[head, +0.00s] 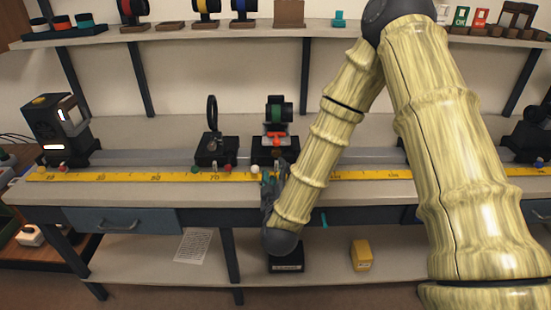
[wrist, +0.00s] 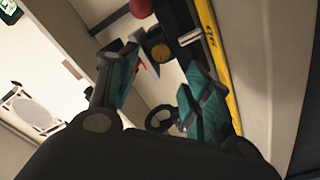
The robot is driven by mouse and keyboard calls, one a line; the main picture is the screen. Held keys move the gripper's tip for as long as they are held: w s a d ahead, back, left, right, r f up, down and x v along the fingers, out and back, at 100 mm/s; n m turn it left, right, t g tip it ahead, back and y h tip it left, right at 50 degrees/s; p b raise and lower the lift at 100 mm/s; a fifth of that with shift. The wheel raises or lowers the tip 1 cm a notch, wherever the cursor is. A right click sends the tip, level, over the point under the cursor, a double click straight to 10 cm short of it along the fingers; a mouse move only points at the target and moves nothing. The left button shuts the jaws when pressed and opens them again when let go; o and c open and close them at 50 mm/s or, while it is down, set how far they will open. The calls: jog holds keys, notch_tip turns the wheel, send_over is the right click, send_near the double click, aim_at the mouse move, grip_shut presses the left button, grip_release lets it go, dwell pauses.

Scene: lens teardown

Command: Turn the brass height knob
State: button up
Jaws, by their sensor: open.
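My gripper (head: 272,183) is at the front edge of the bench in the head view, just in front of the carriage (head: 262,152) that carries a green-ringed lens holder (head: 276,111). In the wrist view its teal fingers (wrist: 162,85) stand apart, with nothing held between them. A round brass-coloured piece on a dark block, which looks like the brass height knob (wrist: 160,51), shows beyond the gap between the fingertips, apart from both. I cannot make out the knob in the head view, where my gripper covers part of the carriage front.
A second carriage with a black ring holder (head: 212,125) stands to the left on the rail. A yellow scale (head: 120,176) runs along the bench front. A lamp housing (head: 58,128) stands at the far left. A red ball (wrist: 141,8) is near the knob in the wrist view.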

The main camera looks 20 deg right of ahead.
aim_at(276, 155)
jog(key=x, duration=0.8)
jog(key=shift+f+p, duration=0.1)
jog(key=shift+p, duration=0.25)
jog(key=c, duration=1)
